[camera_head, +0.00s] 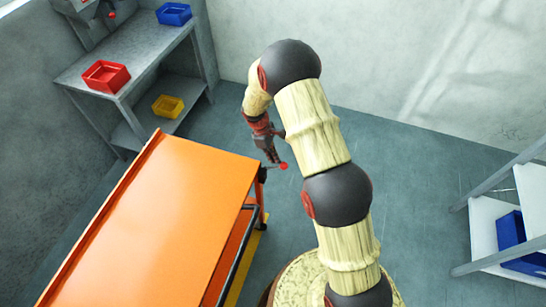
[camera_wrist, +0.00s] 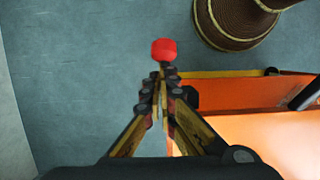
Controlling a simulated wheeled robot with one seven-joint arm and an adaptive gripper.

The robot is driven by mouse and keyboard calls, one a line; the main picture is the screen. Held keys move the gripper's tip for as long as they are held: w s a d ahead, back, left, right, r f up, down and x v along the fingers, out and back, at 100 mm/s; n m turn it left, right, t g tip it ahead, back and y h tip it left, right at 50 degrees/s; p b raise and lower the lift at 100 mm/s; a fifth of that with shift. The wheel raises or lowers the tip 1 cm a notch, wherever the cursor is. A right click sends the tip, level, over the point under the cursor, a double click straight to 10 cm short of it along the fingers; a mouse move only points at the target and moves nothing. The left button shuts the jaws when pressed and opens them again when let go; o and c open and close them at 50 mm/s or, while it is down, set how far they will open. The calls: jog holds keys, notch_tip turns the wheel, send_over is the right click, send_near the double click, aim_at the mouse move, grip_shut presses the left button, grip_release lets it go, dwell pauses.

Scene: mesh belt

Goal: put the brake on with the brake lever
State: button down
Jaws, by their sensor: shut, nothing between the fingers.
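An orange cart (camera_head: 165,225) stands at the lower left of the head view. Its orange body (camera_wrist: 290,135) also shows at the right of the wrist view. The brake lever ends in a red knob (camera_head: 284,166) that sticks out to the right from the cart's far corner. My gripper (camera_head: 274,158) points down right beside the knob. In the wrist view the red knob (camera_wrist: 164,50) shows just past the tips of my gripper (camera_wrist: 165,78), whose fingers are together and empty. I cannot tell whether the tips touch it. The lever's rod is mostly hidden by my fingers.
A grey bench (camera_head: 135,72) at the back left carries a red bin (camera_head: 106,76) and a blue bin (camera_head: 174,14), with a yellow bin (camera_head: 168,106) on its lower shelf. A white rack with a blue bin (camera_head: 520,240) stands at the right. The floor between is clear.

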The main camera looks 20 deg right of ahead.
aim_at(285, 163)
jog(key=shift+s+d+f+t+y, duration=0.2)
jog(key=shift+s+d+t+y, duration=0.1)
jog(key=shift+s+d+y, duration=0.2)
jog(key=shift+s+d+f, duration=0.25)
jog(key=shift+d+f, duration=0.2)
jog(key=shift+s+d+f, duration=0.25)
jog(key=shift+d+f, duration=0.2)
jog(key=shift+s+d+f+t+y, duration=0.3)
jog(key=shift+d+f+t+y, duration=0.1)
jog(key=shift+y, duration=0.1)
jog(key=shift+f, duration=0.2)
notch_tip(285, 163, down, 6)
jog(key=s+d+b, duration=0.1)
jog(key=b, duration=0.1)
jog(key=shift+s+d, duration=0.15)
jog(key=shift+d, duration=0.2)
jog(key=shift+r, duration=0.15)
